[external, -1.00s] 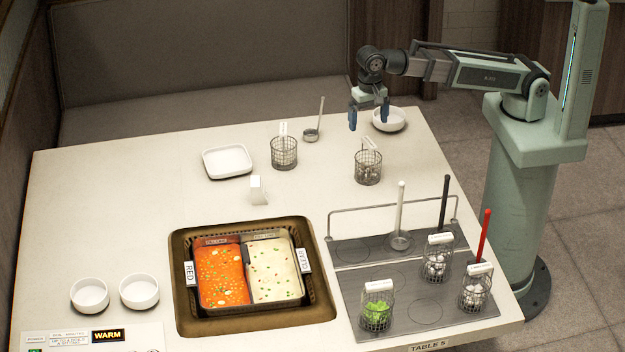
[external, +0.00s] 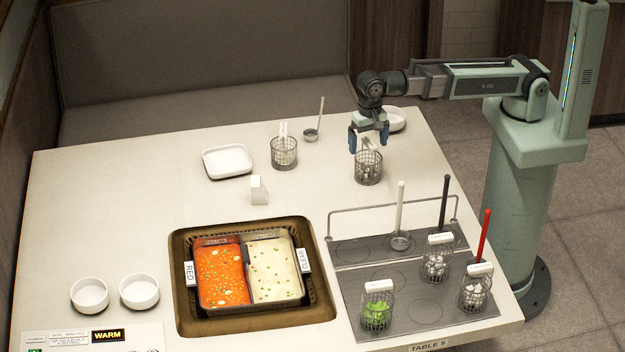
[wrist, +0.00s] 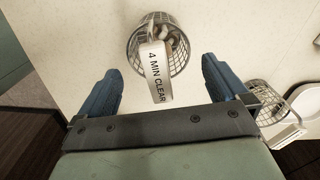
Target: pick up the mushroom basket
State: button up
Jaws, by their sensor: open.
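A wire basket (external: 368,171) with pale, brownish pieces that look like mushrooms stands on the table at the back right. Its white handle tag (wrist: 158,72) reads "4 MIN CLEAR" in the wrist view, where the basket (wrist: 176,48) shows at upper middle. My gripper (external: 368,140) is open, fingers pointing down, just above this basket. In the external view the fingers are on either side of the tag. In the wrist view the tag lies between the two blue fingers, with clear gaps. The fingers do not appear to touch the basket.
Another wire basket (external: 284,154) and a ladle (external: 312,132) stand to the left. A white plate (external: 227,161) and a small bowl (external: 397,119) are nearby. A two-part soup pot (external: 250,275) and a grey tray (external: 415,300) with several baskets lie in front.

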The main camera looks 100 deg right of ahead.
aim_at(368, 156)
jog(key=shift+f, duration=1.65)
jog(key=shift+c, duration=0.3)
jog(key=c, duration=1.4)
jog(key=shift+r, duration=0.15)
